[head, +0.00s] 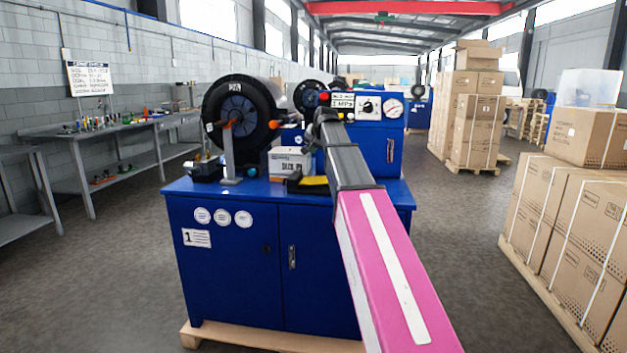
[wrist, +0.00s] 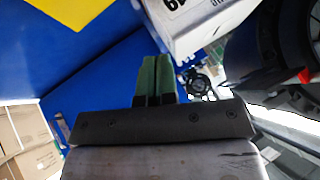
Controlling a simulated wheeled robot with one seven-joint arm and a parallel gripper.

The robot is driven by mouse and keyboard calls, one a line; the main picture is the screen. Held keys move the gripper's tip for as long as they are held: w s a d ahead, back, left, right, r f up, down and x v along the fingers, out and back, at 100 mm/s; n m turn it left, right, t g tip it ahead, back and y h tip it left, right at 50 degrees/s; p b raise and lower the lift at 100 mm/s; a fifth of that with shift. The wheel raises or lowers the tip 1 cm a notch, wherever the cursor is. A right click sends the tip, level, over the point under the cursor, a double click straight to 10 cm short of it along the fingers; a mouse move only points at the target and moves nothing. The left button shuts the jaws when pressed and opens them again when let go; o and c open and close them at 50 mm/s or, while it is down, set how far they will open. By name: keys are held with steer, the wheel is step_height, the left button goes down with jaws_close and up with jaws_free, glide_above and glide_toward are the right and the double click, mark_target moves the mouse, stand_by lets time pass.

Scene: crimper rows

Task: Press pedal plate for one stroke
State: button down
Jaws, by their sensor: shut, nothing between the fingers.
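The yellow pedal plate (head: 314,184) lies on the blue cabinet top, at the foot of the crimper and just left of my arm. It also shows in the wrist view (wrist: 72,10), cut off by the top edge. My gripper (wrist: 157,62) shows its two green fingers shut together with nothing between them. In the wrist view the fingers are apart from the plate, to its right and below it in the picture. In the head view my arm reaches over the cabinet, and the fingertips are not clearly visible.
A white labelled box (head: 289,161) stands behind the plate, and in the wrist view it is close beyond the fingers (wrist: 205,22). The round black crimper head (head: 240,115) is left. A blue control box (head: 372,150) with a gauge stands behind my arm.

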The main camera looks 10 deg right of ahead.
steer(key=shift+f, duration=0.15)
glide_toward(315, 178)
steer(key=shift+w+a+f, duration=0.2)
steer(key=shift+w+f, duration=0.3)
steer(key=shift+w, duration=0.3)
steer(key=shift+w+a+f, duration=0.25)
steer(key=shift+w+f, duration=0.3)
steer(key=shift+w, duration=0.3)
steer(key=shift+w+a+f, duration=0.2)
steer(key=shift+w+f, duration=0.3)
steer(key=shift+w, duration=0.3)
steer(key=shift+f, duration=0.2)
steer(key=shift+f, duration=0.25)
steer(key=shift+d+f, duration=0.1)
steer(key=shift+f, duration=0.7)
stand_by(1.3)
steer(key=shift+r, duration=1.25)
steer(key=shift+r, duration=0.1)
steer(key=shift+w+a+r, duration=0.1)
steer(key=shift+a+r, duration=0.1)
steer(key=shift+r, duration=1)
steer(key=shift+a+r, duration=0.15)
steer(key=shift+r, duration=1.05)
